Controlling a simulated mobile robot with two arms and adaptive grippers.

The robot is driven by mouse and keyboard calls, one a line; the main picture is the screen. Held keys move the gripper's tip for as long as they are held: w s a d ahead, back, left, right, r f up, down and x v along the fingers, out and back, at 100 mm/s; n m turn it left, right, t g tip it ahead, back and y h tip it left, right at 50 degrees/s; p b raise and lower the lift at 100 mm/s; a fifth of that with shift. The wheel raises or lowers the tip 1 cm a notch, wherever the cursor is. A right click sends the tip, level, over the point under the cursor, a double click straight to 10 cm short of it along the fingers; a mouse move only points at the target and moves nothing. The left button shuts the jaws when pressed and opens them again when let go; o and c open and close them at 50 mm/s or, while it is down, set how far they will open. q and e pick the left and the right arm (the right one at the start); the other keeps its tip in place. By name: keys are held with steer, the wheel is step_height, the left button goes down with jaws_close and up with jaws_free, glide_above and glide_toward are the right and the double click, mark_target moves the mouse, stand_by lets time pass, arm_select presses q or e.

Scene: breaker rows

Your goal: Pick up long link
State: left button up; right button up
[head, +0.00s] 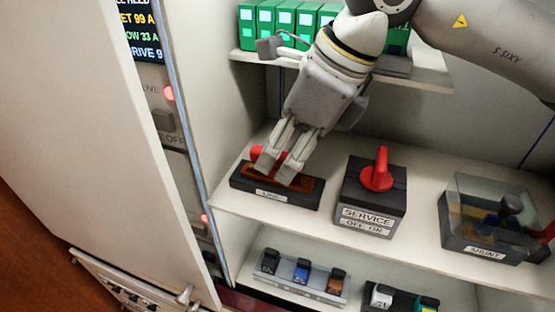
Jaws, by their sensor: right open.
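A black holder (240,182) with a small white label stands at the left of the middle shelf. In it lies a long copper-brown link (309,187), with a red part (258,151) showing behind my fingers. My right gripper (277,171) reaches down from above, with its fingers open and their tips at the link. The fingers hide the link's middle, and I cannot tell whether they touch it. My left gripper is not in view.
A SERVICE switch box (370,205) with a red knob (378,172) stands to the right. A clear-covered SHUNT box (487,222) is further right. Green boxes (283,20) fill the upper shelf. Small breakers (302,270) sit below. A cabinet panel (100,150) bounds the left.

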steer(key=shift+s, duration=0.1)
steer(key=shift+c, duration=1.1)
jaws_close()
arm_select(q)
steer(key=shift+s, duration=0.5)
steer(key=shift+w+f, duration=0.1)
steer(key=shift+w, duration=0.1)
arm_select(e)
steer(key=shift+r, duration=0.1)
steer(key=shift+r, duration=0.25)
step_height(320, 180, up, 9)
steer(key=b, duration=0.3)
arm_select(q)
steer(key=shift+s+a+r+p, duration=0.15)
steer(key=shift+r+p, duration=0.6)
steer(key=shift+p, duration=1.45)
arm_select(e)
step_height(320, 180, up, 5)
glide_above(285, 154)
steer(key=shift+r, duration=0.2)
